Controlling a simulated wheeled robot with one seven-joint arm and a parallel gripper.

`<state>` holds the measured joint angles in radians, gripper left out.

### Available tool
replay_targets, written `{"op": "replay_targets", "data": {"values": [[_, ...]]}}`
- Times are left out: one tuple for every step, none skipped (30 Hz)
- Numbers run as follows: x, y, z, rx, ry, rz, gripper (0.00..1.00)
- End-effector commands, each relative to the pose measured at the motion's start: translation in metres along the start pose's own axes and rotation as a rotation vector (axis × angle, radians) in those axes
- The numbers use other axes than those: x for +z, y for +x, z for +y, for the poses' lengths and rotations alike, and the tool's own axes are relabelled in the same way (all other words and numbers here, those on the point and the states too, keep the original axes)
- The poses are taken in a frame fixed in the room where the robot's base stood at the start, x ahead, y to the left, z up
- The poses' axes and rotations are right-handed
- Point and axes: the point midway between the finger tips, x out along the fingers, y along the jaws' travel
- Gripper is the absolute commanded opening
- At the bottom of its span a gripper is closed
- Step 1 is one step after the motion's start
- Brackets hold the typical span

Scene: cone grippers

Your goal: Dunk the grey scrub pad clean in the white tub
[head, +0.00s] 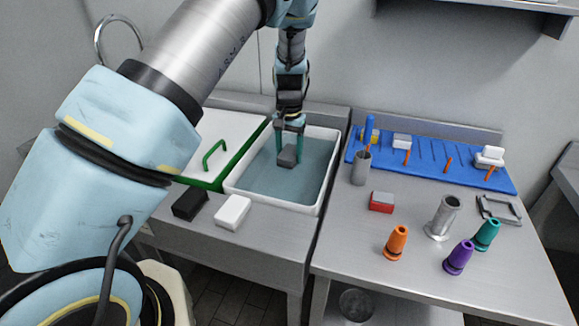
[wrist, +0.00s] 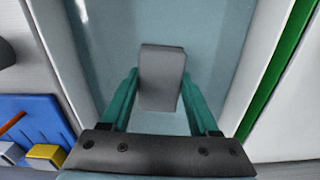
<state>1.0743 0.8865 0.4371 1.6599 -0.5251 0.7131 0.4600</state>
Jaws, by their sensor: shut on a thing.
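The white tub (head: 233,184) is set in the steel counter and holds bluish water (head: 262,176). The grey scrub pad (head: 287,157) is between the teal fingers of my gripper (head: 289,148), over the water inside the tub walls. In the wrist view the grey pad (wrist: 161,78) sits between the two teal fingers of my gripper (wrist: 158,95). My gripper is shut on the pad. I cannot tell whether the pad's lower part touches the water.
A black block (head: 190,204) and a white block (head: 232,212) lie in front. Right are a blue rack (head: 430,165), a grey cup (head: 360,168), a red-grey block (head: 381,201), a metal cylinder (head: 442,216) and coloured cones (head: 459,257).

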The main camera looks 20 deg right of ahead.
Motion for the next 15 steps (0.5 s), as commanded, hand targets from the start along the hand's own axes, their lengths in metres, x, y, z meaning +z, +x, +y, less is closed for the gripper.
{"op": "replay_targets", "data": {"values": [[0.0, -0.007, 0.0, 0.0, 0.0, 0.0, 0.09], [0.0, -0.009, 0.0, 0.0, 0.0, 0.0, 0.09], [0.0, -0.012, 0.0, 0.0, 0.001, 0.0, 0.09], [0.0, -0.014, 0.0, 0.0, 0.001, 0.0, 0.09], [0.0, -0.017, 0.0, 0.0, 0.001, 0.0, 0.09], [0.0, -0.02, 0.0, 0.001, 0.0, 0.0, 0.09], [0.0, -0.022, 0.0, 0.001, 0.0, 0.0, 0.09], [0.0, -0.025, 0.0, 0.001, 0.0, 0.0, 0.09], [0.0, -0.028, 0.0, 0.001, 0.0, 0.0, 0.09], [0.0, -0.03, 0.0, 0.001, 0.0, 0.0, 0.09], [0.0, -0.032, 0.0, 0.001, 0.0, 0.0, 0.09], [0.0, -0.035, 0.0, 0.001, 0.0, 0.0, 0.09], [0.0, -0.037, 0.0, 0.001, 0.0, 0.0, 0.09], [0.0, -0.04, 0.0, 0.001, 0.0, 0.0, 0.09], [0.0, -0.043, 0.0, 0.001, 0.0, 0.0, 0.09]]}}
